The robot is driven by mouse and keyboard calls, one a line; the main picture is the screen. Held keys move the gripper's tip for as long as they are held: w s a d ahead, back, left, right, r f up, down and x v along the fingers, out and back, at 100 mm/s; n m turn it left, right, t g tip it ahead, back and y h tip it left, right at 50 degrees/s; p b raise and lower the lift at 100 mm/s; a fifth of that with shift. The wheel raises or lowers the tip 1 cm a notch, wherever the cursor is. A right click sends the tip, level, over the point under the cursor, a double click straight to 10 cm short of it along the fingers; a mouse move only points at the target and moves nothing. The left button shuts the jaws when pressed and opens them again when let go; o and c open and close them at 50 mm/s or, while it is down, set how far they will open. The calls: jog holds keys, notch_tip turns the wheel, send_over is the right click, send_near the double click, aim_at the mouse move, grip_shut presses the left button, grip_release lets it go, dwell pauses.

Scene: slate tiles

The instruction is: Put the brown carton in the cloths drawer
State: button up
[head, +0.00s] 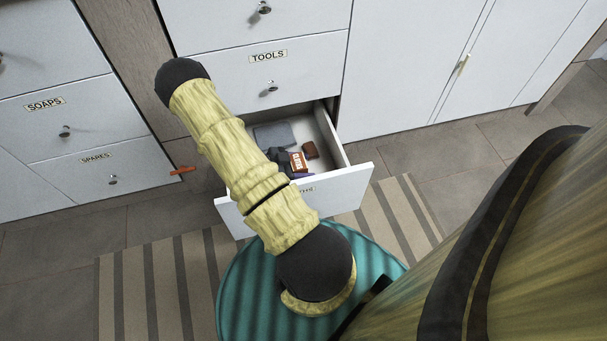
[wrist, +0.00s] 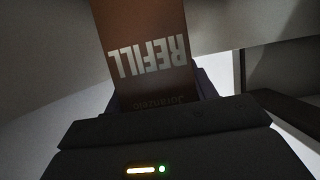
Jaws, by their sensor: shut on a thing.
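The brown carton (head: 298,163) has a pale printed label and is over or inside the open drawer. In the wrist view the carton (wrist: 150,50) shows "REFILL" upside down and fills the upper middle. My gripper (head: 283,158) is shut on the carton, and its dark body (wrist: 160,135) spans the bottom of the wrist view. The open drawer (head: 345,187) is the bottom one under TOOLS. My arm hides part of its front label, of which only the last letters show. I cannot tell whether the carton touches the drawer floor.
A grey folded cloth (head: 273,135) and a small dark brown item (head: 310,150) lie in the drawer. An orange object (head: 183,171) is left of it by the SPARES drawer (head: 97,157). A teal ribbed round top (head: 235,290) and a striped rug (head: 150,285) are in front.

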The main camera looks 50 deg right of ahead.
jog(key=shift+s+f+b, duration=0.1)
jog(key=shift+f+b, duration=1.1)
jog(key=shift+f, duration=0.6)
jog(key=shift+f, duration=0.15)
jog(key=o, duration=1.1)
jog(key=shift+c, duration=0.2)
jog(key=shift+r, duration=0.25)
jog(key=p+v, duration=0.4)
jog(key=v, duration=0.3)
jog(key=shift+a, duration=0.2)
